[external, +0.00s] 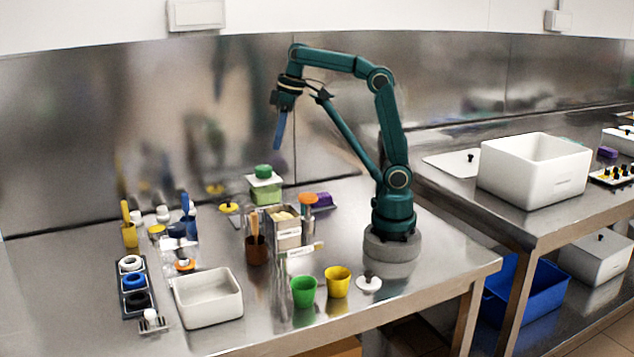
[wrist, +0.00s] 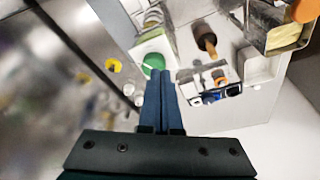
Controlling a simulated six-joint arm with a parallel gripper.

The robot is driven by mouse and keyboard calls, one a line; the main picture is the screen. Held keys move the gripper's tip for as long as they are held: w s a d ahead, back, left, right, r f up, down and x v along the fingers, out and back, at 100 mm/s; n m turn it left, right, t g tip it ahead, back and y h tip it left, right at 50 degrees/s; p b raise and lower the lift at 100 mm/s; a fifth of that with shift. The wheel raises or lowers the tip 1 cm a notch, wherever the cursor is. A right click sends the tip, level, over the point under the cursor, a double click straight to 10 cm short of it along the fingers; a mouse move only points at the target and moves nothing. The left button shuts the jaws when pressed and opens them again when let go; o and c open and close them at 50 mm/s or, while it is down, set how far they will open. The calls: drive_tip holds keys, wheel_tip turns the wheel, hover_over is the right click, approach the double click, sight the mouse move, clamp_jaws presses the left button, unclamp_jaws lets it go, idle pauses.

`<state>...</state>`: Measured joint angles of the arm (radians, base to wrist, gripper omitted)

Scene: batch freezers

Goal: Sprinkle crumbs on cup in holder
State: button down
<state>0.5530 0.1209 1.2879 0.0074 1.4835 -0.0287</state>
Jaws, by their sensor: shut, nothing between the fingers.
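My gripper (external: 279,146) is raised above the back of the steel table, its blue fingers pointing down, shut and empty; the fingers also show in the wrist view (wrist: 161,75). A green cup (external: 303,293) and yellow cup (external: 338,283) stand in front. I cannot tell which cup is in a holder.
A green-lidded container (external: 264,188) stands below my gripper. A white tray (external: 208,300) and a black rack of rings (external: 133,283) are at front left.

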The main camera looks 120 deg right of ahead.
sight(264, 172)
drive_tip(key=shift+s+d+f, duration=0.15)
drive_tip(key=shift+d+f, duration=0.15)
drive_tip(key=shift+f, duration=0.75)
drive_tip(key=shift+s+d+f, duration=0.2)
drive_tip(key=shift+d+f, duration=0.05)
drive_tip(key=shift+f, duration=0.75)
drive_tip(key=shift+s+d+f, duration=0.15)
drive_tip(key=shift+d+f, duration=0.15)
drive_tip(key=shift+f, duration=0.75)
drive_tip(key=shift+w, duration=0.35)
